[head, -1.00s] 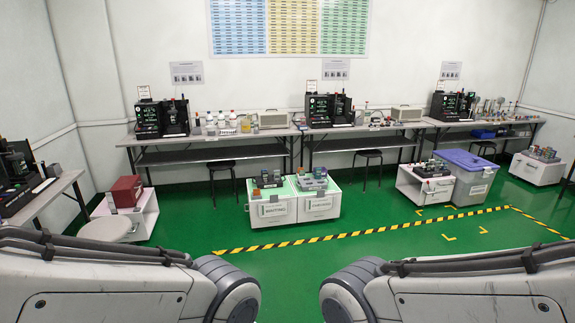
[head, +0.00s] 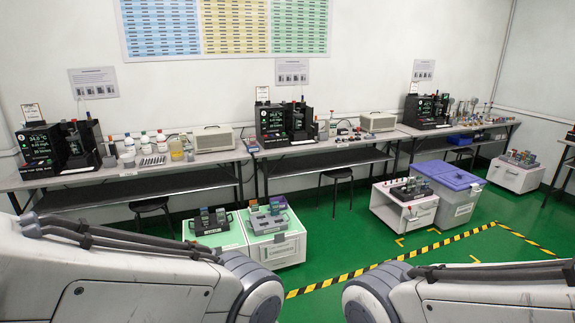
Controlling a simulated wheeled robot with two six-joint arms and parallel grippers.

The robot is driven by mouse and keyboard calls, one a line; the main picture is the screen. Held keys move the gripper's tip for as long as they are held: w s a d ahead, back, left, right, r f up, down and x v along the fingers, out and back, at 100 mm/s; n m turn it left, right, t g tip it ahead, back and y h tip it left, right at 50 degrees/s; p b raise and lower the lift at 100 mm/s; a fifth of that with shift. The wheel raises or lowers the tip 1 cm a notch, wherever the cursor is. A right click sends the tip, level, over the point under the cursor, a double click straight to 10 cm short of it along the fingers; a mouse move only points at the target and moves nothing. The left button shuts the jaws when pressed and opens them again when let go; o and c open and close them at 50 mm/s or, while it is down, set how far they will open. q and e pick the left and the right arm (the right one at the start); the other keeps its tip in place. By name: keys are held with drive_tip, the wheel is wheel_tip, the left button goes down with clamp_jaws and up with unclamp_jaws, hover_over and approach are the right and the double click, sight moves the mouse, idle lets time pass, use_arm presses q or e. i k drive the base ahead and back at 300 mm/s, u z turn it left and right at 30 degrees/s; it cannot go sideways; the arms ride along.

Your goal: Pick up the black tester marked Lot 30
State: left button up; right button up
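Several small handheld testers stand in dark racks, too small for me to read any lot mark. One rack (head: 212,228) sits on the left green-topped cabinet and a grey tray (head: 265,221) sits on the right one. Another rack of testers (head: 411,191) stands on a white cart further right. More small devices (head: 520,158) stand on a white cabinet at the far right. I cannot tell which one is the black tester marked Lot 30. Both my arms show at the bottom, but neither gripper is in view.
Long grey tables (head: 330,155) with black machines line the back wall. A grey bin with a purple lid (head: 449,178) stands beside the white cart. Black stools (head: 337,174) stand under the tables. Yellow-black tape (head: 390,261) crosses the green floor, which is open in the middle.

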sight(204, 217)
drive_tip(key=u, duration=0.2)
drive_tip(key=i, duration=2.05)
drive_tip(key=u, duration=1.1)
drive_tip(key=i, duration=1.6)
drive_tip(key=u, duration=0.6)
